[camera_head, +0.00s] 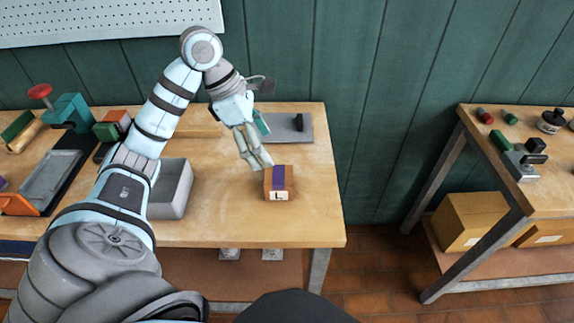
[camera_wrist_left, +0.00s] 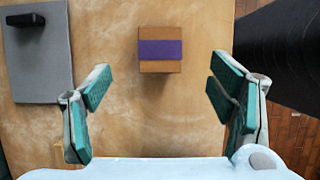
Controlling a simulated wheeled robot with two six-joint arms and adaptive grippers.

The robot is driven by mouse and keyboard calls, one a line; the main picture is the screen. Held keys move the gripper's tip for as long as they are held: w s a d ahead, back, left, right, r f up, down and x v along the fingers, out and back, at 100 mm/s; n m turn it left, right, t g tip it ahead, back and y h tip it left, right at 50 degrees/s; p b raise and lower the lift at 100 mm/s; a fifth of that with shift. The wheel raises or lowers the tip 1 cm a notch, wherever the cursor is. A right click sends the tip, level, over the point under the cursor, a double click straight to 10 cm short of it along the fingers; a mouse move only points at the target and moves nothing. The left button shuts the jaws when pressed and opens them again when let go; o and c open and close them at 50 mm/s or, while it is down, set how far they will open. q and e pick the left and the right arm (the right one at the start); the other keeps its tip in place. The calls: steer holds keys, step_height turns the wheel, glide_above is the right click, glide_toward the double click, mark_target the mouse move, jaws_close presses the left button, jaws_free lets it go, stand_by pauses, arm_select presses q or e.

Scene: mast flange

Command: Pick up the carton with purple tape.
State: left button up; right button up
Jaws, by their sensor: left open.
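The carton with purple tape (camera_head: 279,179) is a small brown box on the wooden table, near its right end. A purple strip crosses its top, and a white label with a letter L is on its front. My left gripper (camera_head: 256,160) is above and just behind the carton in the head view. In the left wrist view the carton (camera_wrist_left: 160,50) lies ahead, between the lines of the two fingers. The left gripper (camera_wrist_left: 160,105) is open and empty, with its green pads wide apart. My right gripper is not in view.
A grey plate (camera_head: 285,128) with a black block lies behind the carton. A grey bin (camera_head: 172,190) stands to its left. Tools and a tray (camera_head: 50,175) fill the table's left part. A second table (camera_head: 545,195) stands at right, with larger cartons (camera_head: 470,222) on its lower shelf.

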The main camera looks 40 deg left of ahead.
mark_target(277, 175)
arm_select(q)
steer(key=b+x, duration=0.1)
steer(key=x, duration=0.2)
steer(key=s+b+x, duration=0.1)
steer(key=x, duration=0.1)
steer(key=shift+s+d+f, duration=0.1)
steer(key=shift+d+f, duration=0.15)
steer(key=shift+f, duration=0.25)
steer(key=b+x, duration=0.1)
steer(key=x, duration=0.1)
steer(key=b+x, duration=0.1)
steer(key=a+b+x, duration=0.1)
steer(key=x, duration=0.1)
steer(key=shift+w+f, duration=0.4)
steer(key=shift+w, duration=0.1)
steer(key=shift+r, duration=0.1)
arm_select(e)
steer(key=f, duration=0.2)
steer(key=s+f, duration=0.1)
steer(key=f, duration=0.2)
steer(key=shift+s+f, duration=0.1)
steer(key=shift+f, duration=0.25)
arm_select(q)
steer(key=shift+d, duration=0.1)
steer(key=shift+c, duration=0.4)
steer(key=c, duration=1.4)
